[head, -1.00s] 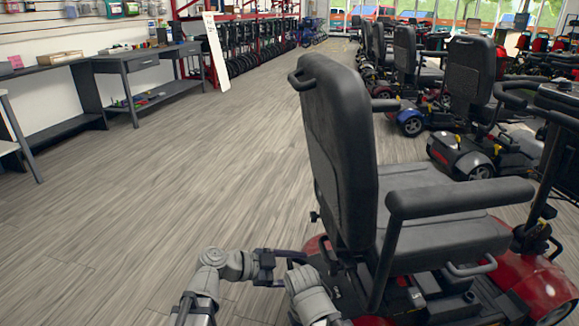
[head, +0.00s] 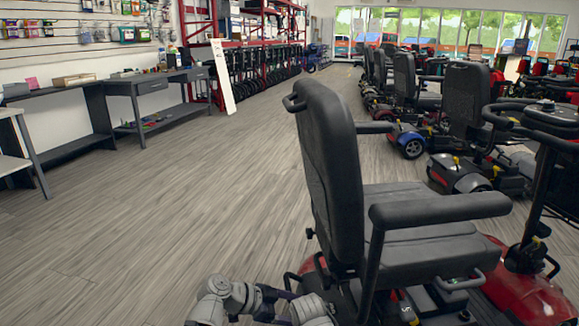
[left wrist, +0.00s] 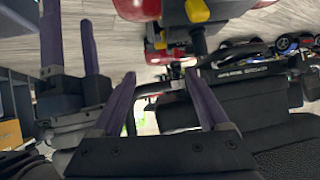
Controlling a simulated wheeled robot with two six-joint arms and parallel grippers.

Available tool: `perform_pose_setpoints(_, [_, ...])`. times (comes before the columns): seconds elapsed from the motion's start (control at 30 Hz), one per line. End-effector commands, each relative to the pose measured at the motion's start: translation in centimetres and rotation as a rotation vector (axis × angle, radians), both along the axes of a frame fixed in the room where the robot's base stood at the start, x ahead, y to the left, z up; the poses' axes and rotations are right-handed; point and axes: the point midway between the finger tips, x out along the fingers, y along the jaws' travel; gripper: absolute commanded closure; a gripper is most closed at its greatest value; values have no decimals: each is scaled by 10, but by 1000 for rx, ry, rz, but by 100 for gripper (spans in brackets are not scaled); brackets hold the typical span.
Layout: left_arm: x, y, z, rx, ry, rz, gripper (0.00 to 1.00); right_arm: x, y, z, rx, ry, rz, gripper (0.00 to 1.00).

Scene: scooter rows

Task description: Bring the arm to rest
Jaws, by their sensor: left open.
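My left arm shows at the bottom of the head view, low beside the red scooter's rear. Its left gripper (head: 276,295) is partly cut off and small there. In the left wrist view the left gripper (left wrist: 160,76) has its two purple fingers apart, with nothing held between them. A second gripper, which looks like my right gripper (left wrist: 67,15), shows at the upper left of the wrist view, its two purple fingers apart and nothing seen between them. A grey arm link (head: 310,308) sits close to the scooter in the head view.
A red scooter (head: 515,300) with a dark seat (head: 330,170) stands close at the right. More scooters (head: 410,135) line up behind it. A workbench (head: 160,85) and a white board (head: 222,75) stand at the left. The wood floor (head: 170,200) between is clear.

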Motion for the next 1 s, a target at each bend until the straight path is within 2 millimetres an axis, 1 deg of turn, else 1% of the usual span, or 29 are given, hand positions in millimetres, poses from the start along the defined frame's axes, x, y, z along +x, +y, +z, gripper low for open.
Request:
perform_pose_setpoints(0.17, [-6, 18, -24, 90, 171, 103, 22, 0, 0, 0, 0, 0, 0, 39])
perform_pose_setpoints(0.27, [-10, 34, -40, 162, 294, 200, 22, 0, 0, 0, 0, 0, 0, 39])
perform_pose_setpoints(0.37, [-17, 58, -60, 255, 445, 350, 22, 0, 0, 0, 0, 0, 0, 39])
perform_pose_setpoints(0.43, [-22, 78, -73, 326, 549, 486, 22, 0, 0, 0, 0, 0, 0, 39])
perform_pose_setpoints(0.5, [-26, 98, -83, 387, 635, 625, 22, 0, 0, 0, 0, 0, 0, 39])
perform_pose_setpoints(0.6, [-32, 125, -93, 457, 726, 814, 22, 0, 0, 0, 0, 0, 0, 39])
perform_pose_setpoints(0.73, [-38, 155, -100, 521, 797, 1035, 22, 0, 0, 0, 0, 0, 0, 39])
perform_pose_setpoints(0.9, [-45, 190, -103, 572, 843, 1303, 22, 0, 0, 0, 0, 0, 0, 39])
perform_pose_setpoints(0.93, [-45, 187, -89, 574, 843, 1300, 22, 0, 0, 13, 0, 0, 0, 39])
perform_pose_setpoints(1.0, [-46, 183, -74, 579, 841, 1287, 22, 0, 0, 29, 0, 0, 0, 39])
